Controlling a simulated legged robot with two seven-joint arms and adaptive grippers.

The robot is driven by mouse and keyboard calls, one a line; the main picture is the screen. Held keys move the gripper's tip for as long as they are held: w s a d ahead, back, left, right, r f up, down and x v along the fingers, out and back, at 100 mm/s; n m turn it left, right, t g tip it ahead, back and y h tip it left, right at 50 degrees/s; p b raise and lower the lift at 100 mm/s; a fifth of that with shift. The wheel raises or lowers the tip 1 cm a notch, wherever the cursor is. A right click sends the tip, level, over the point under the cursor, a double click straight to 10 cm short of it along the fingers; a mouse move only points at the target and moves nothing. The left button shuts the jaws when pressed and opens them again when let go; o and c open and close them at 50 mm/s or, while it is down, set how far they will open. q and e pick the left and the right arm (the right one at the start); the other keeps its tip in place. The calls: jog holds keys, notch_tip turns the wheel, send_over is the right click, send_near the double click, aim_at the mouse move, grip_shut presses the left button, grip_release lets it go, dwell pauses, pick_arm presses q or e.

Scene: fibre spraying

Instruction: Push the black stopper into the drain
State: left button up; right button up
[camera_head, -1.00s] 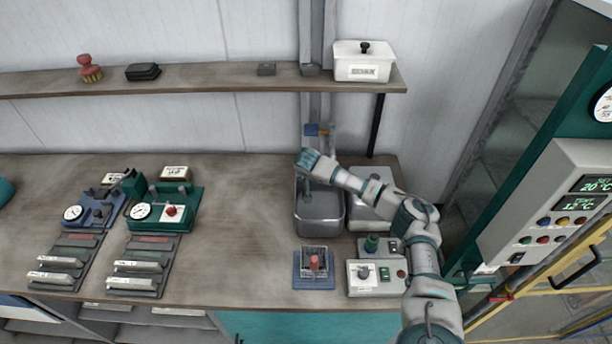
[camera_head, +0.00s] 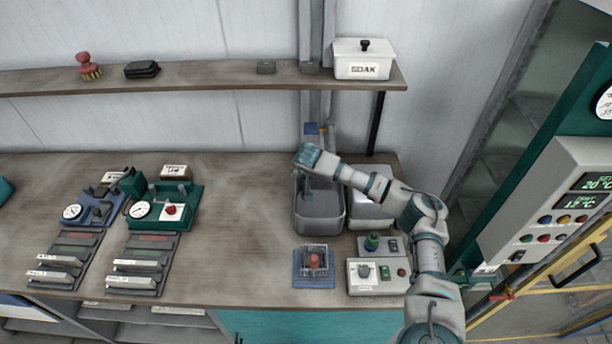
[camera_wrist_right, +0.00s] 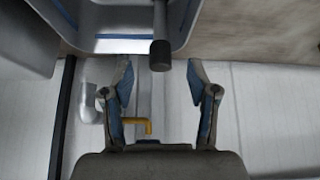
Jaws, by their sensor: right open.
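The grey metal sink (camera_head: 320,228) is set in the bench right of centre; its rim and wall show at the top left of the right wrist view (camera_wrist_right: 120,40). My right gripper (camera_head: 306,186) points down at the back left of the sink. In the wrist view its fingers (camera_wrist_right: 161,75) are open and apart, with nothing between the tips. A grey rod with a black end (camera_wrist_right: 160,55) hangs just beyond the fingertips, between them in line; I cannot tell whether this is the stopper or a spout. The drain is not visible. My left gripper is out of view.
A yellow handle (camera_wrist_right: 136,124) and pipe lie behind the fingers in the wrist view. A white bin (camera_head: 372,210) and control boxes (camera_head: 376,277) stand right of the sink. A blue fixture (camera_head: 312,262) stands in front. Bare bench (camera_head: 240,220) lies to the left.

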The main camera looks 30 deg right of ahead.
jog(key=v, duration=0.7)
jog(key=shift+s+r, duration=0.15)
jog(key=shift+r, duration=0.1)
jog(key=shift+a+f, duration=0.1)
